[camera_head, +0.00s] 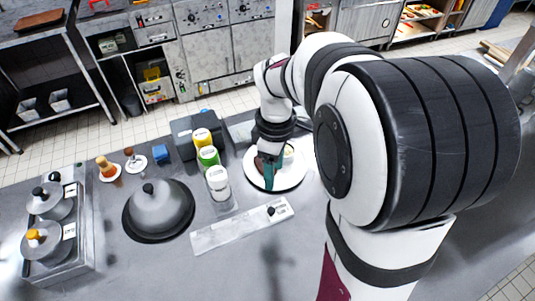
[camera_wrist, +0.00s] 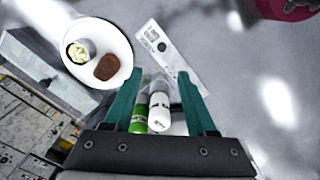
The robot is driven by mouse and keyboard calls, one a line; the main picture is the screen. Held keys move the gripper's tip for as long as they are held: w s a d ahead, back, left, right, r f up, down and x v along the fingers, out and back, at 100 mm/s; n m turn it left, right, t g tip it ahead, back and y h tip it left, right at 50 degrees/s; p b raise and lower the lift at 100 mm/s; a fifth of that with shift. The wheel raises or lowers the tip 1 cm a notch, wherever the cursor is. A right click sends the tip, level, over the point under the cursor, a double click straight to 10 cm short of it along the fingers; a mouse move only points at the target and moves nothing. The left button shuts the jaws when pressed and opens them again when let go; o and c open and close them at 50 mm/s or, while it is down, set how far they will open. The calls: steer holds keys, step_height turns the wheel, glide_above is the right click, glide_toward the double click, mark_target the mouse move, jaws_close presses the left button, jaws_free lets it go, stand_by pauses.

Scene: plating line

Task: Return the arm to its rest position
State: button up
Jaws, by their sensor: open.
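My gripper (camera_head: 268,174) is above the white plate (camera_head: 290,180) in the head view, pointing down. In the wrist view its two teal fingers (camera_wrist: 160,88) stand wide apart with nothing between their tips. The plate (camera_wrist: 70,31) lies at the upper left there, holding a brown patty (camera_wrist: 107,66) and a small cup of pale green food (camera_wrist: 79,51). My fingers partly hide the plate's food in the head view.
A yellow bottle (camera_head: 203,138), a green bottle (camera_head: 208,156) and a white bottle (camera_head: 217,178) stand left of the plate. A grey domed lid (camera_head: 158,208) and a rack with pots (camera_head: 72,246) are farther left. A flat white strip (camera_head: 243,226) lies in front; the counter around it is clear.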

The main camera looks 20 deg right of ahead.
stand_by(0.4)
steer(key=s+a+r+m+y, duration=0.1)
steer(key=s+a+m, duration=0.4)
steer(key=s+m, duration=0.2)
steer(key=s+a+r+m, duration=0.1)
steer(key=s+a+m, duration=0.5)
steer(key=s, duration=0.6)
steer(key=shift+r+m+y, duration=0.4)
steer(key=shift+m, duration=0.4)
steer(key=shift+w+d, duration=0.1)
